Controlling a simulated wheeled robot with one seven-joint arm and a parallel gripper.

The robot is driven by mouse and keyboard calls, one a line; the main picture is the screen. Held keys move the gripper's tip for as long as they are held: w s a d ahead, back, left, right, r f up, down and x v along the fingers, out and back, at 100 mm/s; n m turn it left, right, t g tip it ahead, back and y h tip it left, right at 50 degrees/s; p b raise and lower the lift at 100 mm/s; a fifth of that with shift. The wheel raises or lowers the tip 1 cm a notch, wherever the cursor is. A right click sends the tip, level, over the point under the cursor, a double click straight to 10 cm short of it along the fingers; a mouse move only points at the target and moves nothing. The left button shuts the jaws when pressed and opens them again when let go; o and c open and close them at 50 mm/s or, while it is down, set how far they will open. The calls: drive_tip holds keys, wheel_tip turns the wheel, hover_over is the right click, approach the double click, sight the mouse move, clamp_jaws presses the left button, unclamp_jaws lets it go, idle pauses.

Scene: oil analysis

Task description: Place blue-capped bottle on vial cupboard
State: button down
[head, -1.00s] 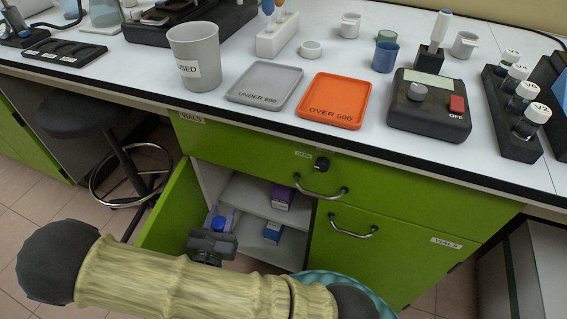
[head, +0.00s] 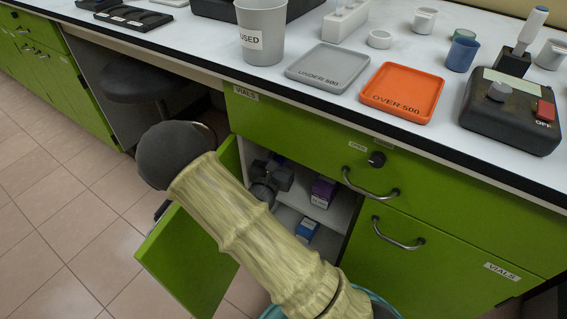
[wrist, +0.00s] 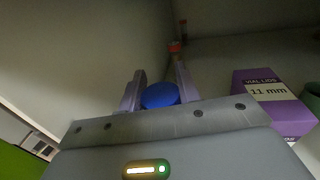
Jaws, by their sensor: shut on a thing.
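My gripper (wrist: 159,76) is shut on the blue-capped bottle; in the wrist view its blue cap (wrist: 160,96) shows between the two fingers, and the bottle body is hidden. In the head view my gripper (head: 268,178) is inside the open vial cupboard (head: 335,215), at its left side near the upper shelf. The cupboard's green door (head: 190,262) stands open to the left. I cannot tell whether the bottle touches the shelf.
A purple vial lids box (wrist: 268,98) stands right of my gripper; it also shows in the head view (head: 323,191). A blue box (head: 307,230) sits lower down. The green drawer (head: 300,135) and counter edge are above. My arm passes close to the open door.

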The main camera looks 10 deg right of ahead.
drive_tip(key=shift+w+d, duration=0.2)
drive_tip(key=shift+w, duration=0.05)
drive_tip(key=shift+w+d+f+b, duration=0.1)
drive_tip(key=shift+w+f+b, duration=0.1)
drive_tip(key=shift+f+b, duration=0.6)
drive_tip(key=shift+w+d+f+b, duration=0.1)
drive_tip(key=shift+w+f+b, duration=0.05)
drive_tip(key=shift+f+b, duration=0.65)
drive_tip(key=shift+f, duration=0.25)
drive_tip(key=c, duration=1)
unclamp_jaws()
